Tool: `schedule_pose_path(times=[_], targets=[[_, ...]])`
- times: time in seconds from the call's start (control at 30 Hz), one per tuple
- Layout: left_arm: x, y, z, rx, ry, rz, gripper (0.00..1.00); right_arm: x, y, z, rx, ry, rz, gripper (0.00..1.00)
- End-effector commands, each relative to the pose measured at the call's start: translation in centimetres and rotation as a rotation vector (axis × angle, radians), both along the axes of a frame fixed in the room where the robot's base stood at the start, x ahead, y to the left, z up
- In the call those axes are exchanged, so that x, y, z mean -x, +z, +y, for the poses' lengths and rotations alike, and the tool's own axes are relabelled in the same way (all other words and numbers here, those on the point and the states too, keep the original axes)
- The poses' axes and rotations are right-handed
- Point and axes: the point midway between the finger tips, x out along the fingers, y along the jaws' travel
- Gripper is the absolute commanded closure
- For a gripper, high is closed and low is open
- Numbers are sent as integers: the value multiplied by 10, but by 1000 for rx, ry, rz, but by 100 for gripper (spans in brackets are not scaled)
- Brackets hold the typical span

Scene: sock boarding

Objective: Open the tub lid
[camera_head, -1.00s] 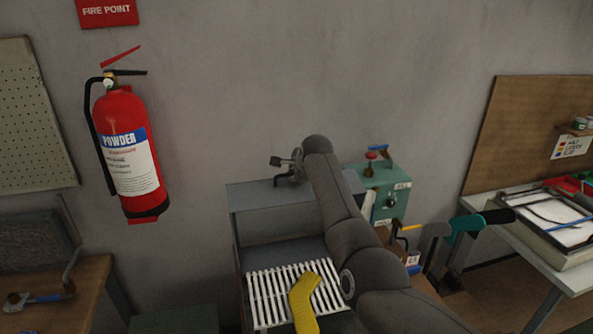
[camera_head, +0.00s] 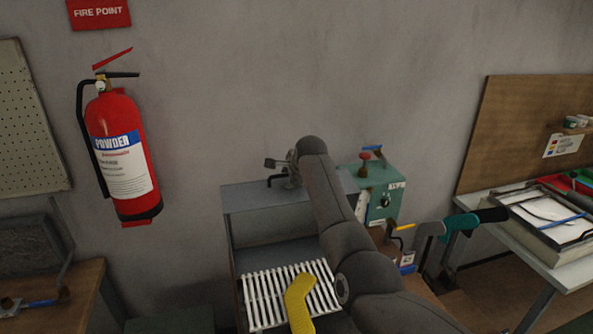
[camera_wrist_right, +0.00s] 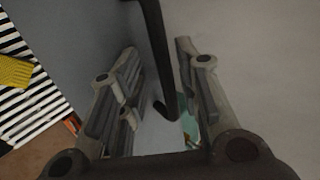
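A grey metal tub (camera_head: 240,231) stands against the wall, with a flat grey panel (camera_head: 243,197) at its back that looks like the lid. A dark bent handle (camera_head: 275,181) rises at the panel's back edge. My right gripper (camera_head: 283,164) is at this handle, partly hidden by my arm. In the right wrist view the dark handle (camera_wrist_right: 158,60) runs between the spread fingers of my right gripper (camera_wrist_right: 160,92). The fingers stand apart, and the handle looks closer to the right one. My left gripper is out of view.
A white slatted rack (camera_head: 262,300) with a yellow sock (camera_head: 299,303) lies at the tub's front. A green box (camera_head: 384,200) with a red knob stands right of my arm. A fire extinguisher (camera_head: 122,157) hangs on the left wall. A bench (camera_head: 533,247) stands right.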

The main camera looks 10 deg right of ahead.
Motion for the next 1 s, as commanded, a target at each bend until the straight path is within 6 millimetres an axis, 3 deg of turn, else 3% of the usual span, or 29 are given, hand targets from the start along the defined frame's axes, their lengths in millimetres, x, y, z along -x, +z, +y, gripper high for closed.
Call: schedule_pose_path(times=[1.0], targets=[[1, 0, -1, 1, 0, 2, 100, 82, 77, -3, 0, 0, -4, 69]])
